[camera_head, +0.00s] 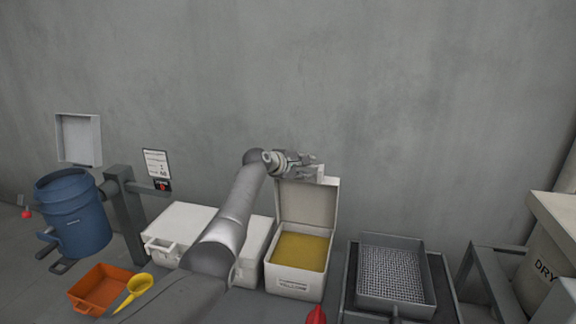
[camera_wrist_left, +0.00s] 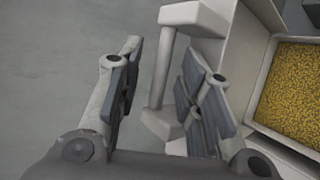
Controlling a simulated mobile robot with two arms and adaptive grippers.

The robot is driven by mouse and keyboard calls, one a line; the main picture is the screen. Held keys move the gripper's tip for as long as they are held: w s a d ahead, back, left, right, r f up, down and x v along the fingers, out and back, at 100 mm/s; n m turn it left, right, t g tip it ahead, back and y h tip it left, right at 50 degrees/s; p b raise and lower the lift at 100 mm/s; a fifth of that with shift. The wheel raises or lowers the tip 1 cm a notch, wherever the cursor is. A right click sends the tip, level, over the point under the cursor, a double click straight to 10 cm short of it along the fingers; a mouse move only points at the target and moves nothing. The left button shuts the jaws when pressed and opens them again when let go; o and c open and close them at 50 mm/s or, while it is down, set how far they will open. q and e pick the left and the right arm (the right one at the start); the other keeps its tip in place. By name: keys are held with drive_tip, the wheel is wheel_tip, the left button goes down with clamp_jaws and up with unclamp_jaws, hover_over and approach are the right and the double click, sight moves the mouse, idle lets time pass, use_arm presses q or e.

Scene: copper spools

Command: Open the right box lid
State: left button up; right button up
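The right box (camera_head: 294,283) is a white box holding yellow granules (camera_head: 301,251). Its lid (camera_head: 307,204) stands upright at the back, so the box is open. My left arm reaches over the closed white left box (camera_head: 178,220), and my left gripper (camera_head: 312,164) is at the top edge of the raised lid. In the left wrist view, the fingers (camera_wrist_left: 160,92) are apart, with the lid's pale handle bar (camera_wrist_left: 161,70) in the gap between them. The granules (camera_wrist_left: 290,85) show at the right there. My right gripper is not in view.
A blue bucket (camera_head: 72,215) is on a stand at the left. An orange tray (camera_head: 100,289) and a yellow scoop (camera_head: 137,285) lie in front. A mesh tray (camera_head: 391,272) stands right of the open box. A grey wall is close behind.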

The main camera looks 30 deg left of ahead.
use_arm(q)
drive_tip(key=v, duration=1)
drive_tip(key=shift+s, duration=0.1)
idle(0.4)
